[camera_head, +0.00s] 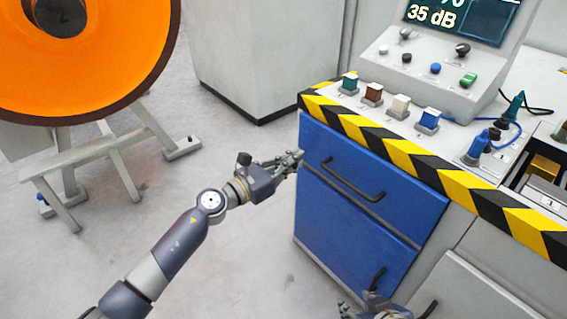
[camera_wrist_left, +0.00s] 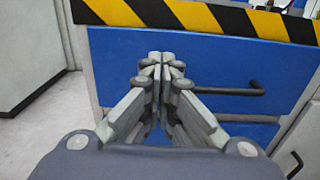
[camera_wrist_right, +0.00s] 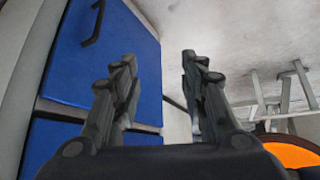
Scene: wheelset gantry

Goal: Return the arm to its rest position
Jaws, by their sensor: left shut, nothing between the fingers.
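My left arm reaches in from the lower left of the head view. Its gripper (camera_head: 292,160) is at the upper left edge of the blue drawer front, below the striped edge. In the left wrist view the left gripper (camera_wrist_left: 160,62) has its fingertips together with nothing between them, facing the blue drawer. Whether it touches the drawer I cannot tell. My right gripper (camera_head: 375,302) shows only in part at the bottom of the head view, in front of the lower drawers. In the right wrist view the right gripper (camera_wrist_right: 157,65) has its fingers apart and empty.
The blue drawer cabinet (camera_head: 335,222) has dark bar handles (camera_head: 350,182). Above it is a bench with a yellow-black edge (camera_head: 395,150), coloured blocks and a console (camera_head: 440,75). An orange wheel (camera_head: 75,55) on a grey stand (camera_head: 75,160) is at left. Floor between is clear.

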